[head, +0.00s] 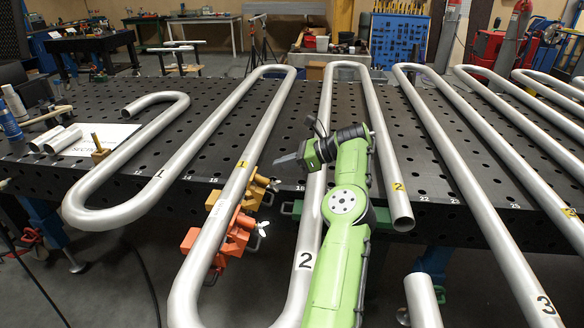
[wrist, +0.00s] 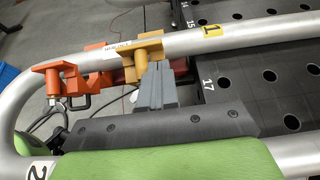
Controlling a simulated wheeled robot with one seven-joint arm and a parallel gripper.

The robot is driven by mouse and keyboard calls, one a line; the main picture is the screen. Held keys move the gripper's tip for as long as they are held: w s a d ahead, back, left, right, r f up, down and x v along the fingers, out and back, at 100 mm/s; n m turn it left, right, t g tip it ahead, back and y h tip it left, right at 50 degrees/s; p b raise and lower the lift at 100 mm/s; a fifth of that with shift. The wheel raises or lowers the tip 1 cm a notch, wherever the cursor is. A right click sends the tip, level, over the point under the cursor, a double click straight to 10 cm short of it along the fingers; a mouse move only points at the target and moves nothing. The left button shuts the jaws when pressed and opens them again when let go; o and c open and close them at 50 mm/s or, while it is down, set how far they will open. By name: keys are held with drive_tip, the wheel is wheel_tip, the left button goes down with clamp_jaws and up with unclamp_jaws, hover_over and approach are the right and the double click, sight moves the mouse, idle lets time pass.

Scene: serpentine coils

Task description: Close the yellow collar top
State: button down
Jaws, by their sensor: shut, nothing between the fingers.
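The yellow collar (head: 248,195) sits on a silver coil pipe marked 1, near the table's front edge.
An orange collar (head: 232,238) sits on the same pipe, nearer the camera, and shows left of the yellow one in the wrist view (wrist: 70,75). A silver pipe (head: 310,210) marked 2 runs close beside my arm. The black perforated table (head: 215,125) lies behind.

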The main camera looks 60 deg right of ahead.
sight(260, 192)
drive_tip(key=b+x, duration=0.1)
drive_tip(key=x, duration=0.3)
drive_tip(key=shift+w+a, duration=0.1)
drive_tip(key=shift+w, duration=0.15)
drive_tip(key=shift+r, duration=0.1)
